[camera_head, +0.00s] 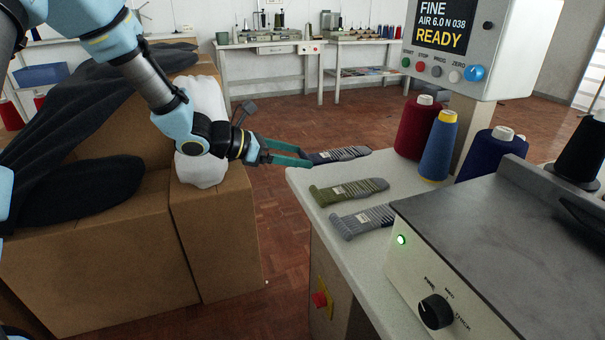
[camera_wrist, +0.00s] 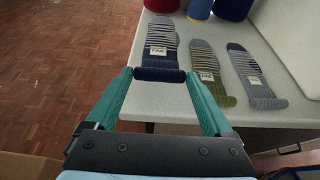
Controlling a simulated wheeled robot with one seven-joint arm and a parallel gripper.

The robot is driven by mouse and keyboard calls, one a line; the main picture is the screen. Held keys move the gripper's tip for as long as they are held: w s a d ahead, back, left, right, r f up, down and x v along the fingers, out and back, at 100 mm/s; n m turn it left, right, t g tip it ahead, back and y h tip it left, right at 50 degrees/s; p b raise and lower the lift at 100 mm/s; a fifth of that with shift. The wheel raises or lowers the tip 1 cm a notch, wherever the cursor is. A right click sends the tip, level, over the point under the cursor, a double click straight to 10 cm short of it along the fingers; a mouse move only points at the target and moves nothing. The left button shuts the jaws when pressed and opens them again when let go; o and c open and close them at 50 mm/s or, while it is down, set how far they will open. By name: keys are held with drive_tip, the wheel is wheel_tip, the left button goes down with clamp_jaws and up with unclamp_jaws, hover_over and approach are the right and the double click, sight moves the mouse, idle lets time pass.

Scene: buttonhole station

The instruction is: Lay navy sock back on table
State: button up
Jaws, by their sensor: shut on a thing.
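The navy sock (camera_head: 342,154) has pale stripes and a white label. It is at the far left corner of the white table (camera_head: 304,183). In the wrist view the navy sock (camera_wrist: 162,38) stretches away from me over the table top, with its cuff between my fingertips. My gripper (camera_head: 304,158) is shut on that cuff, also seen in the wrist view (camera_wrist: 160,74), at the table's edge. I cannot tell whether the sock rests on the table or hangs just above it. An olive sock (camera_head: 349,191) and a grey sock (camera_head: 363,221) lie beside it, apart.
Thread cones, dark red (camera_head: 415,130), blue (camera_head: 438,148) and navy (camera_head: 491,154), stand behind the socks. A grey machine box (camera_head: 470,240) takes the table's right side. Cardboard boxes (camera_head: 100,250) with dark cloth stand at the left. Floor is open between them.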

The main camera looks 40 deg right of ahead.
sight(294, 179)
wheel_tip(294, 179, down, 4)
drive_tip(key=shift+f, duration=0.1)
drive_tip(key=o, duration=1.2)
drive_tip(key=v, duration=1.2)
drive_tip(key=a+m+t+y, duration=0.3)
drive_tip(key=a+m+y, duration=0.3)
drive_tip(key=a, duration=1.3)
drive_tip(key=a+m+t+y, duration=0.3)
drive_tip(key=a+m+y, duration=0.3)
drive_tip(key=a, duration=1.3)
drive_tip(key=m, duration=0.3)
drive_tip(key=shift+a+f, duration=0.35)
drive_tip(key=shift+a, duration=0.05)
wheel_tip(294, 179, up, 12)
drive_tip(key=p, duration=1.1)
drive_tip(key=shift+f, duration=0.15)
